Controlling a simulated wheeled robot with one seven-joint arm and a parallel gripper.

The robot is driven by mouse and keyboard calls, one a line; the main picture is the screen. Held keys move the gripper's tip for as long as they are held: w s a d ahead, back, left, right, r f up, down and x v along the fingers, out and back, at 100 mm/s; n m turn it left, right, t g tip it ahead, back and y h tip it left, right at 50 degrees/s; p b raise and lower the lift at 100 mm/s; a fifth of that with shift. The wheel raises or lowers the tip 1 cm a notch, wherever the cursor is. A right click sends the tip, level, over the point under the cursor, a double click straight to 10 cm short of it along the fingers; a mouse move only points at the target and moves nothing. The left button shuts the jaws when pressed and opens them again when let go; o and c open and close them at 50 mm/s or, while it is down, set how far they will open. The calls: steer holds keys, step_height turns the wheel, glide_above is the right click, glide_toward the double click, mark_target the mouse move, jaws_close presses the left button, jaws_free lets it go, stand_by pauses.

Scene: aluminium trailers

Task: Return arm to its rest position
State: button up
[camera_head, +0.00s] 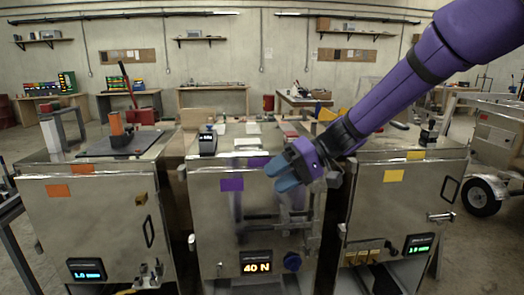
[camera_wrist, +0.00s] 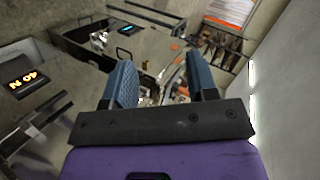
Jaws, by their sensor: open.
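My arm (camera_head: 420,75) is purple and reaches in from the upper right in the head view. My gripper (camera_head: 284,180) has blue fingers and hangs in front of the middle metal cabinet (camera_head: 215,205), near its top edge. In the wrist view my gripper (camera_wrist: 162,85) shows two blue fingers spread apart, with nothing between them. The arm is stretched out, and the gripper looks apart from the cabinet, though its exact distance cannot be told.
A left cabinet (camera_head: 90,215) with an orange tag and a right cabinet (camera_head: 400,205) with a yellow tag flank the middle one. A trailer wheel (camera_head: 481,196) stands at the far right.

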steer(key=s+d+r+m+t+h, duration=0.3)
steer(key=s+d+h, duration=0.3)
steer(key=s+d, duration=0.6)
steer(key=s+d+r+m+t+h, duration=0.2)
steer(key=s+d+t+h, duration=0.3)
steer(key=s+d, duration=0.7)
steer(key=shift+d+r+m+h, duration=0.4)
steer(key=shift+d+r, duration=0.4)
steer(key=shift+d, duration=0.45)
